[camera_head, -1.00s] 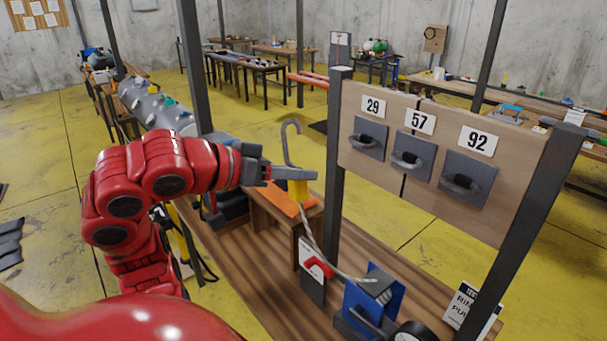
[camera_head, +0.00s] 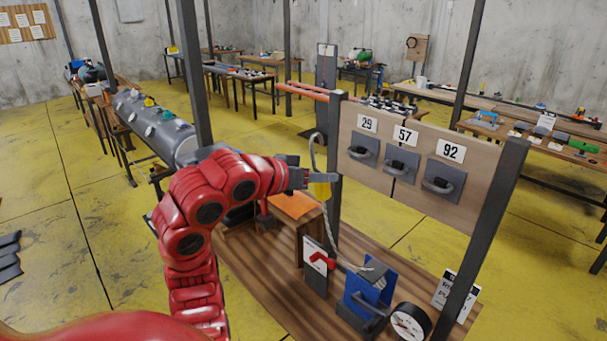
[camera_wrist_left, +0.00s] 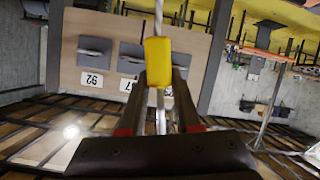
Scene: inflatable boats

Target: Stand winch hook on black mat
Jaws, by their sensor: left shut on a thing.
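The winch hook is a grey metal hook (camera_head: 314,148) with a yellow grip (camera_head: 320,191). My left gripper (camera_head: 322,181) is shut on the yellow grip and holds it in the air, with the curved end up. In the left wrist view the yellow grip (camera_wrist_left: 158,62) sits between the fingers (camera_wrist_left: 160,98). A pale rope (camera_head: 330,235) runs from the grip down to the blue winch (camera_head: 367,291) on the wooden bench. I cannot clearly make out a black mat. My right gripper is not in view.
A small wooden stand with an orange top (camera_head: 294,205) is below and left of the hook. A dark post (camera_head: 333,165) stands close to the hook's right. It carries a board (camera_head: 400,200) with handles numbered 29, 57 and 92. A round gauge (camera_head: 410,322) is at the bench front.

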